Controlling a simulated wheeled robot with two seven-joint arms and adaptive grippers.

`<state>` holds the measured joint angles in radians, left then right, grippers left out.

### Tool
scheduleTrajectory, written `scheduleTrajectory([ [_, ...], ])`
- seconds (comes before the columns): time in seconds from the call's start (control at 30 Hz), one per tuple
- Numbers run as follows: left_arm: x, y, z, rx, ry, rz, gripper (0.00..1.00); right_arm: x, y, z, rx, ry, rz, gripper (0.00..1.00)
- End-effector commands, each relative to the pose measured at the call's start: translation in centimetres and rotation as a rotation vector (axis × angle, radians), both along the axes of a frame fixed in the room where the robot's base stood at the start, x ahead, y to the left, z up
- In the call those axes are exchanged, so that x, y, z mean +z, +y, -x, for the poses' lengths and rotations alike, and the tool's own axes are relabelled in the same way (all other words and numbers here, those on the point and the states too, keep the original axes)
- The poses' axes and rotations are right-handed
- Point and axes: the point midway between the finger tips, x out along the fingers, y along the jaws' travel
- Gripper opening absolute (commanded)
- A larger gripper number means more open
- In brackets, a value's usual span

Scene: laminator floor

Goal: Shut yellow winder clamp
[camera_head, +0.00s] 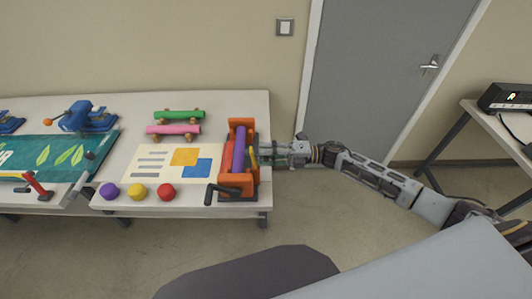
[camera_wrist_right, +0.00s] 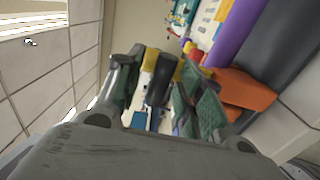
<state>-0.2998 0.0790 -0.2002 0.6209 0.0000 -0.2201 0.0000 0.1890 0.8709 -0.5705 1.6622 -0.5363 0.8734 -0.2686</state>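The winder, an orange frame (camera_head: 240,182) with a purple roll (camera_head: 239,150), stands at the right end of the white table. Its yellow clamp (camera_head: 253,158) shows as a thin curved piece on the frame's right side. In the right wrist view, yellow parts (camera_wrist_right: 151,59) and a dark piece show between my fingers; I cannot tell whether they touch. The orange frame (camera_wrist_right: 245,92) and purple roll (camera_wrist_right: 236,30) are to the right there. My right gripper (camera_head: 268,154), also in the wrist view (camera_wrist_right: 162,95), has its fingers apart beside the clamp. My left gripper is out of view.
A black crank handle (camera_head: 222,191) juts from the winder's front left. A printed sheet (camera_head: 160,163), coloured balls (camera_head: 138,191), and green (camera_head: 180,115) and pink rolls (camera_head: 172,129) lie on the table. A grey door (camera_head: 375,80) is behind; a side table (camera_head: 490,122) stands right.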

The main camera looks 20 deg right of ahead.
Motion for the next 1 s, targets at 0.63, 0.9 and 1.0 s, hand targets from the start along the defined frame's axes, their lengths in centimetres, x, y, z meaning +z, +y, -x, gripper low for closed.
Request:
scheduleTrajectory([
  [0.63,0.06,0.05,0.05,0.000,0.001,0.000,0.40,-0.04,0.36,-0.07,0.001,0.001,0.000,0.06],
  [0.9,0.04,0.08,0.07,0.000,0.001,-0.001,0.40,-0.06,0.35,-0.06,0.001,0.001,0.000,0.00],
  [1.0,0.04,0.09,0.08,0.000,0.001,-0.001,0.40,-0.06,0.34,-0.08,0.001,0.001,0.001,0.00],
])
